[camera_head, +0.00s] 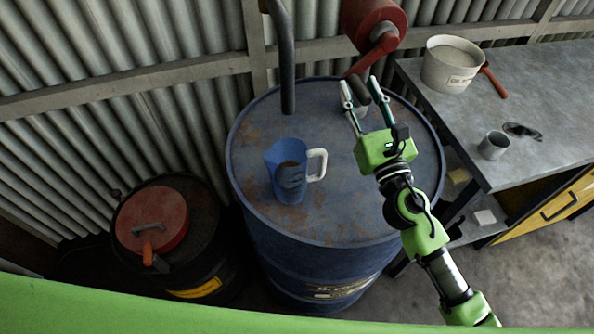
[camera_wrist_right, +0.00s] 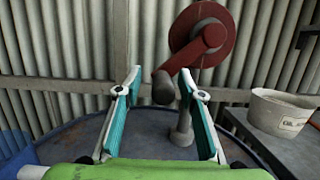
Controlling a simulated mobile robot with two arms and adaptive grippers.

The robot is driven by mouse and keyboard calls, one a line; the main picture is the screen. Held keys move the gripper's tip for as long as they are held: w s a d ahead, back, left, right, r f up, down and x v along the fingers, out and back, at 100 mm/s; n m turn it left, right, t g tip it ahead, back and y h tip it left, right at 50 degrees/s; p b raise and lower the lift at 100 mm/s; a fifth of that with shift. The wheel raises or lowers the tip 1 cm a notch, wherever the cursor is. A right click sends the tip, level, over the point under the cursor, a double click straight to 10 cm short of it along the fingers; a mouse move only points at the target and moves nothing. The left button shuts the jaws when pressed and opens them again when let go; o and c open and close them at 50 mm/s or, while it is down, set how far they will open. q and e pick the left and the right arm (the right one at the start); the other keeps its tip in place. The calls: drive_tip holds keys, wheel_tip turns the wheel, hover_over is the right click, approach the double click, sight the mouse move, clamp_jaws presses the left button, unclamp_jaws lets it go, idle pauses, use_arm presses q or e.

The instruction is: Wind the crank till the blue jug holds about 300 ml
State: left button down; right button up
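The blue jug (camera_head: 275,158) with a white handle stands upright on the drum top, below the dark spout pipe (camera_head: 287,80). Some brown shows inside the jug; I cannot read a level. The red crank arm (camera_head: 371,54) comes from a red round housing (camera_head: 372,17) and ends in a dark handle (camera_head: 359,89). My right gripper (camera_head: 360,84) is open at the crank handle. In the right wrist view the handle (camera_wrist_right: 163,88) lies between the open fingers' line, seemingly beyond the tips; contact is not visible. My left gripper is not in view.
The blue drum (camera_head: 250,115) has a raised rim. A smaller black drum with a red lid (camera_head: 152,219) stands at left. The grey bench (camera_head: 540,90) at right holds a white bucket (camera_head: 447,68) and a grey cup (camera_head: 493,146). A corrugated wall closes the back.

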sight(367, 100)
drive_tip(key=v, duration=0.2)
drive_tip(key=r+v, duration=0.1)
drive_tip(key=v, duration=0.2)
drive_tip(key=shift+s+d, duration=0.1)
drive_tip(key=shift+s, duration=0.05)
drive_tip(key=shift+s+d+b, duration=0.2)
drive_tip(key=shift+s+d, duration=0.05)
drive_tip(key=shift+s, duration=0.5)
drive_tip(key=shift+s+d+b, duration=0.2)
drive_tip(key=shift+s+d, duration=0.1)
drive_tip(key=shift+s, duration=0.45)
drive_tip(key=shift+s+d+b, duration=0.2)
drive_tip(key=shift+s+d, duration=0.05)
drive_tip(key=shift+s, duration=0.55)
drive_tip(key=shift+r, duration=0.1)
